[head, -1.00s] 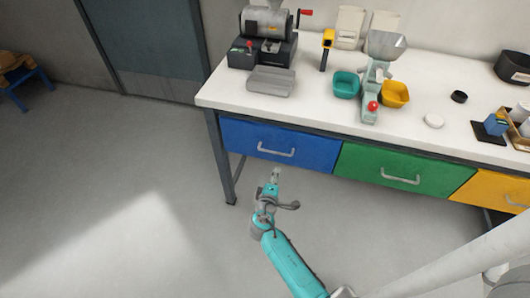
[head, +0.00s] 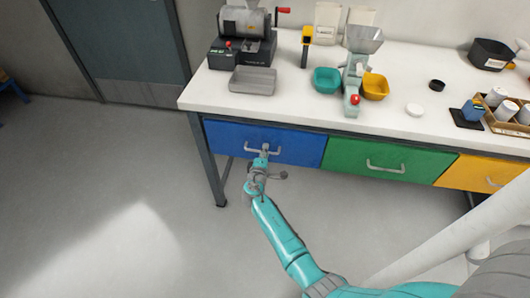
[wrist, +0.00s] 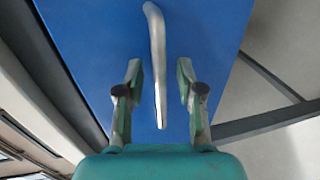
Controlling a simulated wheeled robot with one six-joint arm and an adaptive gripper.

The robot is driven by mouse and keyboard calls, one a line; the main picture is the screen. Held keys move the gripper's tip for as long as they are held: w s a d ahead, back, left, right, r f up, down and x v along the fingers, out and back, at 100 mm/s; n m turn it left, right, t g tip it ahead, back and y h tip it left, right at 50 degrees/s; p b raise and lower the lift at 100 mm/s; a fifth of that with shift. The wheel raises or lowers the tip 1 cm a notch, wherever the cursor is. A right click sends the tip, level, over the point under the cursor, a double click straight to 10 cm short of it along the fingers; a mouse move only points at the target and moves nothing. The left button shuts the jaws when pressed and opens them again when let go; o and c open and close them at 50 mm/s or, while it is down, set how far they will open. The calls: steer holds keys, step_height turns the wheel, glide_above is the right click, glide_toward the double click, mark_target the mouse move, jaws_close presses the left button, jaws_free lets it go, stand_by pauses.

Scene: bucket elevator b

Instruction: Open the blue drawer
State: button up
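The blue drawer (head: 290,147) is the left one of the row under the white worktop. It looks shut, its front in line with the green one. Its grey bar handle (head: 262,149) is partly hidden by my gripper (head: 264,150) in the head view. In the wrist view the handle (wrist: 157,50) runs up and down across the blue front (wrist: 95,30). My gripper (wrist: 160,95) is open, one finger on each side of the handle's near part. Whether a finger touches the handle I cannot tell.
A green drawer (head: 345,160) and a yellow drawer (head: 470,172) sit to the right. A dark table leg (head: 207,165) stands at the left. The worktop (head: 300,110) holds a grey machine (head: 245,35), bowls and a wooden box. The floor (head: 110,190) in front is clear.

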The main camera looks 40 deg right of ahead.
steer(key=shift+w+d, duration=0.1)
steer(key=shift+d, duration=0.05)
jaws_close()
steer(key=shift+f, duration=0.1)
